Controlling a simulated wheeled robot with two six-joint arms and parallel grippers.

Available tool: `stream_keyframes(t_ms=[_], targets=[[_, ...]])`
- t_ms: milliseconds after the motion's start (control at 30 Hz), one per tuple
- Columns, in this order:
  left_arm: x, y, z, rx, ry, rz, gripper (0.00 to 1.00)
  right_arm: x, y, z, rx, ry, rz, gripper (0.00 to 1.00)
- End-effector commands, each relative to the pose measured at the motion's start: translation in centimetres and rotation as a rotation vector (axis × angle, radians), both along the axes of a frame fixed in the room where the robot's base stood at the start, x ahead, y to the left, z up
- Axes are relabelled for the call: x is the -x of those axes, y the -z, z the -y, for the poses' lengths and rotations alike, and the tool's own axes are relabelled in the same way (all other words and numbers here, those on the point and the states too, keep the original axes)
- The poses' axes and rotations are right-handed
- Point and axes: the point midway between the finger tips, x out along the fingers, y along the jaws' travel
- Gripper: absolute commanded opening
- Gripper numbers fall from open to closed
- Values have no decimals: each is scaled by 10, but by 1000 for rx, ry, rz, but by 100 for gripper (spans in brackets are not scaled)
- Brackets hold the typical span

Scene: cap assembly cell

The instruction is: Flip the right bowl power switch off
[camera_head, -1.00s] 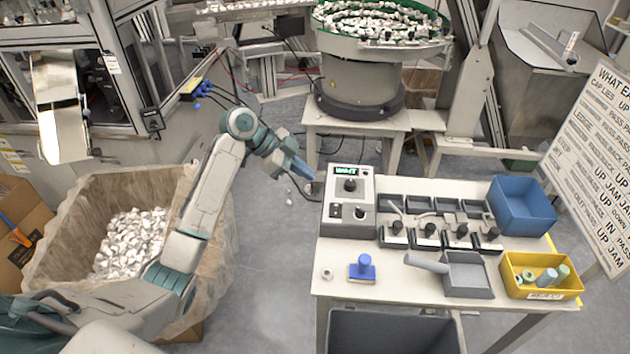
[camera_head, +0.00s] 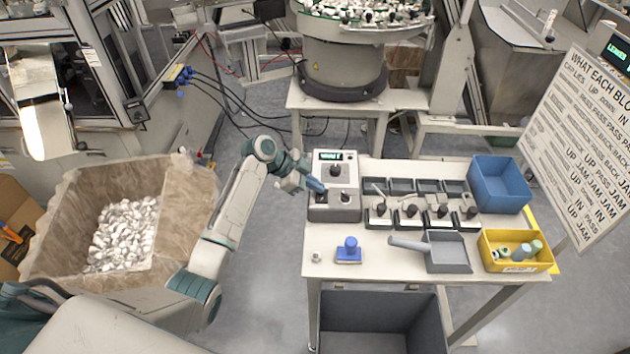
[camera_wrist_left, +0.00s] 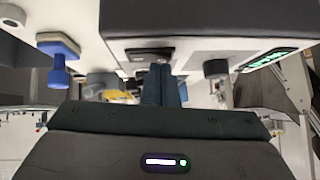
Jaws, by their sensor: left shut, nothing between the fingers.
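The grey control box (camera_head: 347,201) stands at the table's left end, with a lit green display (camera_head: 331,155) and a black knob (camera_head: 336,170). In the left wrist view, a black switch plate (camera_wrist_left: 137,54) sits on the box face beside another knob (camera_wrist_left: 215,68). My right gripper is not in view.
A row of small black-based switches (camera_head: 410,210) stands right of the box. A blue-handled stamp (camera_head: 348,252), a grey scoop (camera_head: 449,252), a yellow bin (camera_head: 488,257) and a blue bin (camera_head: 500,190) share the table. The bowl feeder (camera_head: 343,65) is behind.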

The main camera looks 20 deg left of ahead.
Motion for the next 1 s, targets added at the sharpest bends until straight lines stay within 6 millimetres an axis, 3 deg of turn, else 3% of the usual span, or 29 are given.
stream_keyframes(t_ms=[300,1000], targets=[[-2,8,-1,0,1,-1,0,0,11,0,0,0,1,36],[14,1,4,1,1,-3,0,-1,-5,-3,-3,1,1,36]])
